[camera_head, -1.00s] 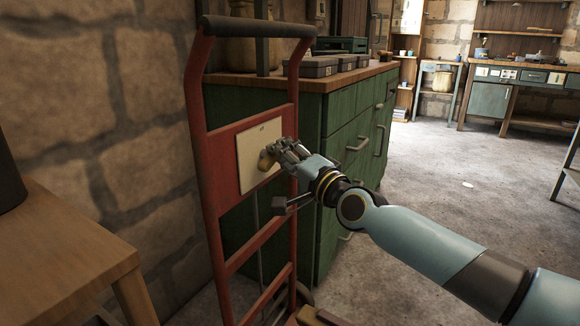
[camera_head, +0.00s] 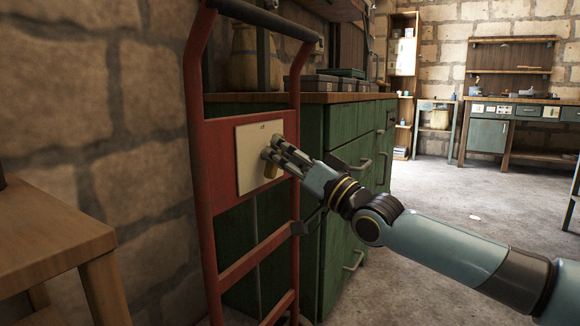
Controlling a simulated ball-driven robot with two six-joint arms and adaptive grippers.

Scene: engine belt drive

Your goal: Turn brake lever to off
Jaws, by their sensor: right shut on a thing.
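The brake lever (camera_head: 270,171) is a small yellowish handle on a pale plate (camera_head: 248,160). The plate is fixed to the red panel of an upright red hand truck (camera_head: 201,160). The lever points downward from under my fingers, and its upper part is hidden by them. My right gripper (camera_head: 272,157) comes in from the right and is shut on the brake lever, in front of the plate. The small marking near the plate's top is too small to read. My left gripper is not in view.
A green cabinet (camera_head: 348,190) with a wooden top stands right behind the hand truck. A wooden table (camera_head: 50,235) is at the left front, beside a stone wall (camera_head: 90,110). Open concrete floor (camera_head: 430,195) lies to the right, with workbenches at the back.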

